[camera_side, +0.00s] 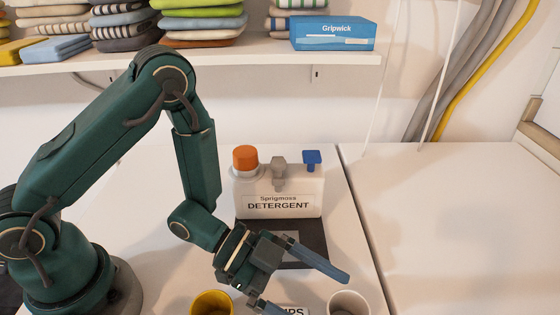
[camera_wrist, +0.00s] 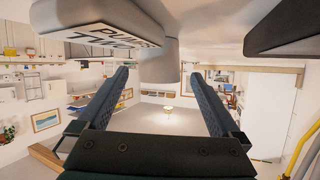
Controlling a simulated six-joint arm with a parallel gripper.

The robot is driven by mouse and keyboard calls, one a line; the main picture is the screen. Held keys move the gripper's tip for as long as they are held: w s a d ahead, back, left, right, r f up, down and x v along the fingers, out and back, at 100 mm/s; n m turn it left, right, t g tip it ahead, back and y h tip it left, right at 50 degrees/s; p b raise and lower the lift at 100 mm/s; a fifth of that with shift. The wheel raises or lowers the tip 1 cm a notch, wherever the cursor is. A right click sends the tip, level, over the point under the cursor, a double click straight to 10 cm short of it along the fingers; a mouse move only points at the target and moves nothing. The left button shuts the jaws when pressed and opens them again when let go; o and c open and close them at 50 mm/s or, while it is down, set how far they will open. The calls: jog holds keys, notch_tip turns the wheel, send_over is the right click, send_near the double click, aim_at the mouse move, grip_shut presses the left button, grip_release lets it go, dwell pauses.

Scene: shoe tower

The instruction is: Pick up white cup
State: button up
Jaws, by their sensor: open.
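The white cup (camera_side: 348,303) stands at the bottom edge of the side view, right of middle, partly cut off by the frame. My gripper (camera_side: 305,290) is left of it and apart from it, with its two blue-grey fingers spread and nothing between them. In the wrist view my gripper (camera_wrist: 160,76) also shows open. A pale rounded shape (camera_wrist: 160,58) appears beyond the fingertips there; I cannot tell whether it is the cup.
A white detergent container (camera_side: 278,190) stands behind my gripper, by a dark mat (camera_side: 308,237). The right-hand surface (camera_side: 460,220) is clear.

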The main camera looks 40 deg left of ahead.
aim_at(345, 311)
jog(key=shift+x, duration=1.8)
jog(key=c, duration=1.4)
jog(key=shift+o, duration=0.2)
jog(key=shift+r, duration=0.1)
